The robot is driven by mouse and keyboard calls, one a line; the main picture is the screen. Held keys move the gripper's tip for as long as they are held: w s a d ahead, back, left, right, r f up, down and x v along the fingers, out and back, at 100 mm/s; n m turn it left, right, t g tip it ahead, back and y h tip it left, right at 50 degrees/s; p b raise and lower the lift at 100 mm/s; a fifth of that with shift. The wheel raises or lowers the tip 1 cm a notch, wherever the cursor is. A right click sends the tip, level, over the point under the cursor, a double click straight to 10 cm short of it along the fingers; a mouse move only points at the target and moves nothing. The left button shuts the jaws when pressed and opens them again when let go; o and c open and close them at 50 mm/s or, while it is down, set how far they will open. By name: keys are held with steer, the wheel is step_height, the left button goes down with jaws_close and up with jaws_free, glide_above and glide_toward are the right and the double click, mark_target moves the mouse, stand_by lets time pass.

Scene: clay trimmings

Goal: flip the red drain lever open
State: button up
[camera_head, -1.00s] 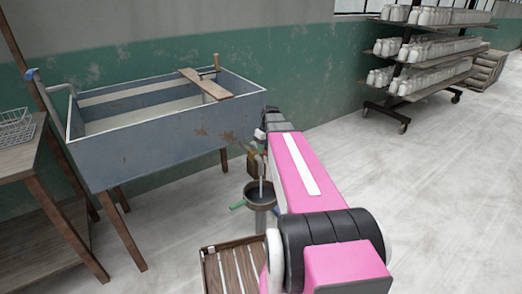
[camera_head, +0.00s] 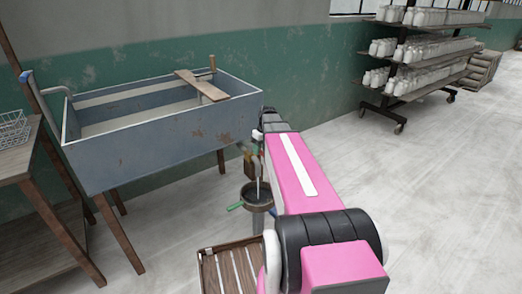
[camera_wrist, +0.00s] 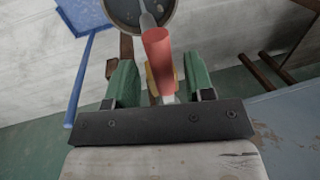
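In the wrist view, the red drain lever (camera_wrist: 158,58) shows as a red cylinder running down the picture between the two green fingers of my gripper (camera_wrist: 161,82). The fingers are apart, one on each side of it; I cannot tell whether either touches it. A yellowish part (camera_wrist: 153,82) shows behind it. In the head view, my gripper and the lever are mostly hidden behind my pink arm. The grey-blue sink (camera_head: 160,140) stands on wooden legs left of my arm, and a thin pipe (camera_head: 257,178) shows beneath its right end.
A dark round bucket (camera_head: 257,196) with a green handle stands under the pipe, and it shows in the wrist view (camera_wrist: 128,12). A slatted wooden stand (camera_head: 228,270) is close by. A wooden table (camera_head: 18,165) is at left. Open floor lies at right, before a shelf rack (camera_head: 405,75).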

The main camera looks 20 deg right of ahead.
step_height(320, 180, up, 11)
steer(key=d, duration=0.2)
steer(key=shift+w+f, duration=0.15)
steer(key=shift+w, duration=0.15)
stand_by(0.5)
